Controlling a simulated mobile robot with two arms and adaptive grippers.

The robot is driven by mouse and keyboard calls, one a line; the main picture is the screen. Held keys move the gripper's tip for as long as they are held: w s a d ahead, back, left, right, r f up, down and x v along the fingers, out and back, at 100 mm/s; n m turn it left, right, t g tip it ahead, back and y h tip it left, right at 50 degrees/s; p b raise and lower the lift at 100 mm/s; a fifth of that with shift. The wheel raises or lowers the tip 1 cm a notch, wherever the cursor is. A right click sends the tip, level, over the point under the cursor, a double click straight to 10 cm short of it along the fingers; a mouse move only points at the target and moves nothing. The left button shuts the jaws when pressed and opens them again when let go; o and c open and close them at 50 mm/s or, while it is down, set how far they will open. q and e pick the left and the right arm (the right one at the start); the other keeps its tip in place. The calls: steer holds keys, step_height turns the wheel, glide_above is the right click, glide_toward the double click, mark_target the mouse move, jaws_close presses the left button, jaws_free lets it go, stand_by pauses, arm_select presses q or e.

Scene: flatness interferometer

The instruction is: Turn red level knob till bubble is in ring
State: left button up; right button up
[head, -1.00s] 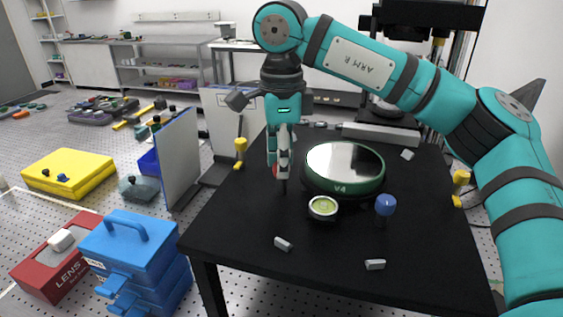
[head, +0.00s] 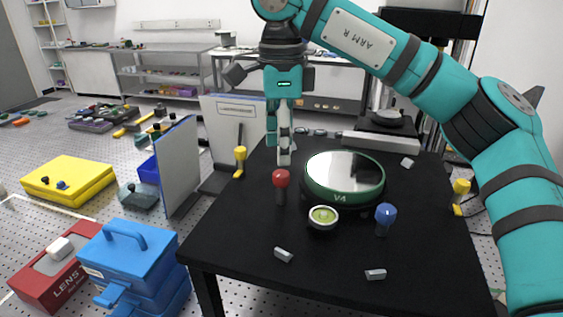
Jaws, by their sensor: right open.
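The red level knob (head: 281,178) stands upright on the black table, left of the green-rimmed round flat marked V4 (head: 344,189). The bubble level (head: 323,217) is a small round vial with yellow-green liquid in front of the flat. Its bubble and ring are too small to compare surely. My right gripper (head: 284,160) points down just above the red knob, open and apart from it, with nothing held. My left gripper is not in view.
A blue knob (head: 385,215) stands right of the level. Small grey blocks lie at the front (head: 283,254) and (head: 375,274). The front of the black table (head: 240,240) is mostly clear.

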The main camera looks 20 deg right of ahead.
mark_target(281, 173)
step_height(281, 173, up, 7)
steer(key=shift+f, duration=0.15)
